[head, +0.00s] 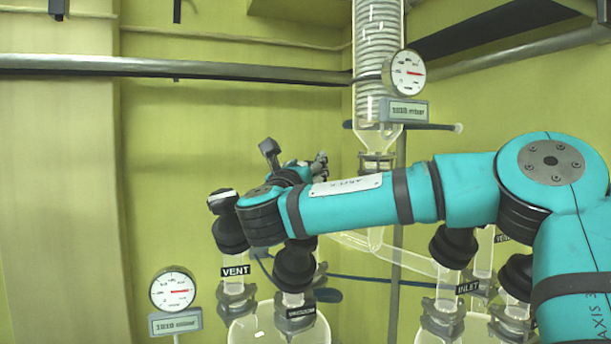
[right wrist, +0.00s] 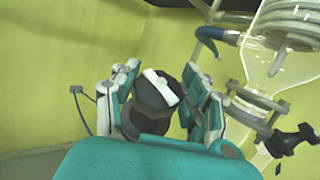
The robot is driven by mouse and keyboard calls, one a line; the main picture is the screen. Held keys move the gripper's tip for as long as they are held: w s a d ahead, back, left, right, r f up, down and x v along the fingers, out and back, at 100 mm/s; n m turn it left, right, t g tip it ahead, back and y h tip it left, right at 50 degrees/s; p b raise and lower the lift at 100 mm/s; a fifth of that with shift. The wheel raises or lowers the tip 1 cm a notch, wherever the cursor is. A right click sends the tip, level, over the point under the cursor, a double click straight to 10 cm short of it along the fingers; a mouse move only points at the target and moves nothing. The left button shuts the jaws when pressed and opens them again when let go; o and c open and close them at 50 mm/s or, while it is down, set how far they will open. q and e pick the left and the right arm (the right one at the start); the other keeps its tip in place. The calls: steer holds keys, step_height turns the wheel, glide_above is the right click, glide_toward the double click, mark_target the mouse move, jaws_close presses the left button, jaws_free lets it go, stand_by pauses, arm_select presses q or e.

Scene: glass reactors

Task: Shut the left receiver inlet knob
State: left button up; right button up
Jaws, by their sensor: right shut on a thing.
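My right arm reaches in from the right in the head view, its gripper (head: 297,166) partly hidden behind its own wrist. In the right wrist view my right gripper (right wrist: 163,88) is shut on a black knob (right wrist: 152,108) with a white bar across its top. The bar runs diagonally in the picture. That knob's label is not visible, and the arm seems to hide it in the head view. The left receiver (head: 262,325) carries the VENT knob (head: 229,234) and the vacuum knob (head: 294,270). My left gripper is not in view.
An INLET label (head: 468,288) and a black knob (head: 453,247) belong to the vessel at right, near my forearm. A glass condenser (head: 378,60), a gauge (head: 408,73) and a metal rail (head: 180,67) stand behind. Another gauge (head: 173,289) stands at lower left.

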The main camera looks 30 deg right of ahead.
steer(key=shift+m+g+h+p, duration=0.35)
steer(key=shift+m+g+h, duration=0.75)
steer(key=shift+m+g, duration=0.4)
steer(key=o, duration=1.2)
steer(key=shift+r, duration=5)
